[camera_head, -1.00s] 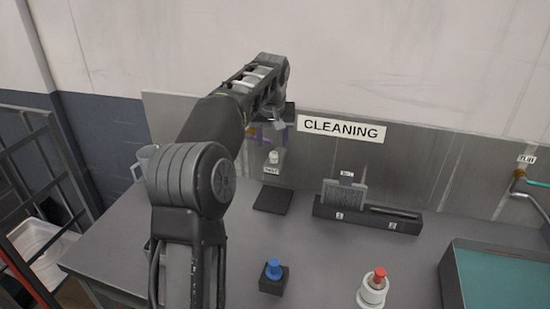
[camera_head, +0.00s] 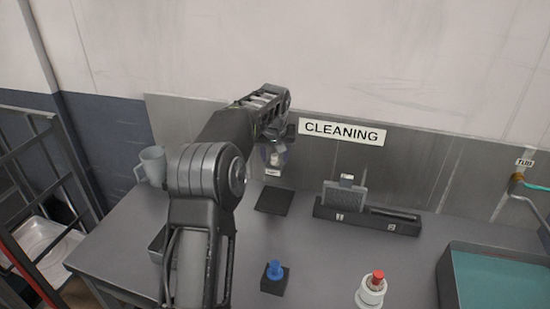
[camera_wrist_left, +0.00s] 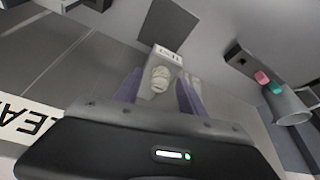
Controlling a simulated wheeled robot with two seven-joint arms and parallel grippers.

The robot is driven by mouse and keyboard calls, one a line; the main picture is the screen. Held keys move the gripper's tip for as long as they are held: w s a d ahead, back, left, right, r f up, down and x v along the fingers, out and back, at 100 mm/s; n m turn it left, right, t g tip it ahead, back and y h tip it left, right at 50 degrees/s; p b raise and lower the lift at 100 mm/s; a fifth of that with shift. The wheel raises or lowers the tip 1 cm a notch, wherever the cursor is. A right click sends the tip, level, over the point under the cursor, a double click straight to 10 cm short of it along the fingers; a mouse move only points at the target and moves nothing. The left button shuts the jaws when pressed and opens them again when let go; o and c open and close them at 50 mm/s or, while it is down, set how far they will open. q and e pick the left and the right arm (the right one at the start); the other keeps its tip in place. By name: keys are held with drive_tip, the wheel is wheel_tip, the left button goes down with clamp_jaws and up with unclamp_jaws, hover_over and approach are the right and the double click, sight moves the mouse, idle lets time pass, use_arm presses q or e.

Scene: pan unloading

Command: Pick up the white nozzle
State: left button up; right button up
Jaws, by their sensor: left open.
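The white nozzle (camera_wrist_left: 160,79) sits at a small white labelled holder (camera_wrist_left: 168,59) on the back panel. In the head view the nozzle (camera_head: 275,159) shows small below my left gripper (camera_head: 273,150), partly hidden by it. In the left wrist view the two purple-grey fingers of the left gripper (camera_wrist_left: 158,93) are open, one on each side of the nozzle. Whether they touch it cannot be told. My right gripper is in neither view.
A dark square pad (camera_head: 273,201) lies on the table below the holder. A grey mug (camera_head: 152,164) stands at the back left. A slotted block (camera_head: 366,217), a blue-knobbed block (camera_head: 274,278), a red-topped white piece (camera_head: 371,292) and a teal-filled tub (camera_head: 448,276) are to the right and front.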

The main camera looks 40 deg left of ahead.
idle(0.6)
use_arm(q)
clamp_jaws()
idle(0.3)
